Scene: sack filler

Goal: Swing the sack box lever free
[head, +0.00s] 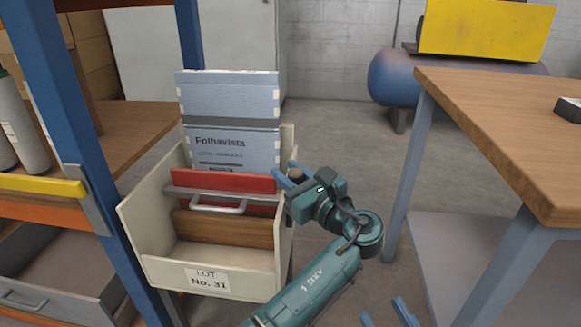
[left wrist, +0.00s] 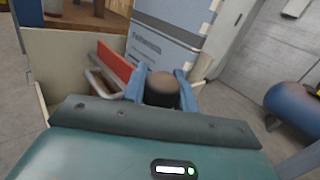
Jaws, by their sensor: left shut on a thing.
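The sack box (head: 208,278) is a cream open-topped bin labelled "LOT No. 31", left of centre in the head view. A dark brown round knob (head: 296,173), apparently the lever's end, is at its right side; the lever's shaft is hidden. My left gripper (head: 291,177) is shut on this knob. In the left wrist view the knob (left wrist: 162,90) sits between my blue fingers. A red panel (head: 225,181) with a grey handle (head: 218,208) stands across the box. My right gripper (head: 386,315) shows only two separated blue fingers at the bottom edge, open and empty.
Blue-grey "Folhavista" packs (head: 232,146) stand in the back of the box. A blue-post shelf (head: 75,120) is close on the left. A wooden table (head: 500,125) stands on the right. Grey floor between box and table is clear.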

